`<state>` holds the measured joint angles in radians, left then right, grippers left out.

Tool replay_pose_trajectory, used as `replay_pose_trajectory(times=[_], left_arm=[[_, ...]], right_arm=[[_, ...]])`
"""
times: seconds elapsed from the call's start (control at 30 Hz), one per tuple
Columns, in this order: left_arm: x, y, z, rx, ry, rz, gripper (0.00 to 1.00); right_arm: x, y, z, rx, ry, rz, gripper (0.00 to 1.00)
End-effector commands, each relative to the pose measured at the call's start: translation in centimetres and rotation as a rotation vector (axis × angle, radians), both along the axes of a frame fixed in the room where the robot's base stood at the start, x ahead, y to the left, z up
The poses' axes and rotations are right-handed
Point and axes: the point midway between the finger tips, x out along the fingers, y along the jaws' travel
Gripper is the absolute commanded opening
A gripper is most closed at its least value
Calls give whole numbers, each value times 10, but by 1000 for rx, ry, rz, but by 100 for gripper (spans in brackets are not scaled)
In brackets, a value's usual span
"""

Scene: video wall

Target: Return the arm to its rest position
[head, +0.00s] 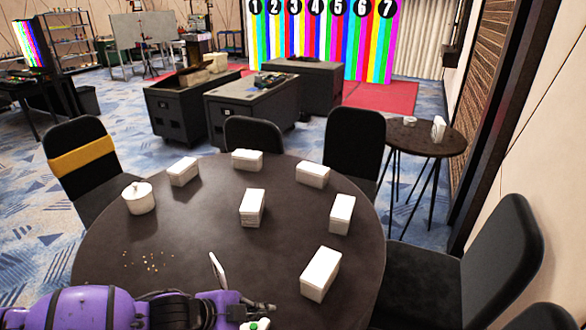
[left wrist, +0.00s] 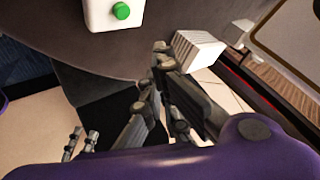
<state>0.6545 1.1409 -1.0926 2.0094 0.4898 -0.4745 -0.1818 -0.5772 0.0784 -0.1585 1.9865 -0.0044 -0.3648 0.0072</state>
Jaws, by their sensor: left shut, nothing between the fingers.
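My left arm's purple link comes in from the left along the bottom of the head view. Its dark gripper (head: 268,307) points right, low over the near edge of the round table (head: 190,255). In the left wrist view the fingers of the left gripper (left wrist: 161,52) are together at their tips, with nothing between them. A white box with a green button (left wrist: 101,16) is near the fingertips, apart from them in that view. It shows partly at the bottom edge of the head view (head: 250,326). I cannot make out my right gripper in either view.
Several white boxes (head: 320,274) and a round white lidded pot (head: 138,198) stand on the table. A thin white upright panel (head: 217,270) is close behind the left gripper, and crumbs (head: 150,261) lie to its left. Black chairs (head: 354,143) surround the table.

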Motion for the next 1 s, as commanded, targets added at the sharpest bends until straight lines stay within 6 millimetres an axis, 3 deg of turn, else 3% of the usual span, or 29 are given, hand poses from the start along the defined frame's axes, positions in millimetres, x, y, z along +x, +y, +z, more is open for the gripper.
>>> replay_pose_trajectory(times=[0.3, 0.43, 0.57, 0.67, 0.8, 0.9, 1.0], left_arm=[[-57, -77, -39, -296, 97, 164, 0], [-77, -84, -54, -432, 139, 344, 0], [-101, -64, -78, -527, 182, 572, 0], [-129, -32, -103, -564, 214, 775, 0], [-182, 21, -139, -563, 250, 1044, 0], [-215, 49, -155, -542, 264, 1172, 0], [-235, 64, -163, -526, 272, 1239, 0]], right_arm=[[-6, 3, -7, 6, 20, 4, 40], [-13, 6, -14, 11, 44, 9, 40], [-22, 10, -20, 15, 65, 16, 40], [-28, 11, -26, 17, 82, 20, 40], [-36, 11, -33, 18, 102, 20, 40], [-41, 11, -35, 19, 113, 19, 40], [-45, 11, -37, 20, 120, 18, 40]])
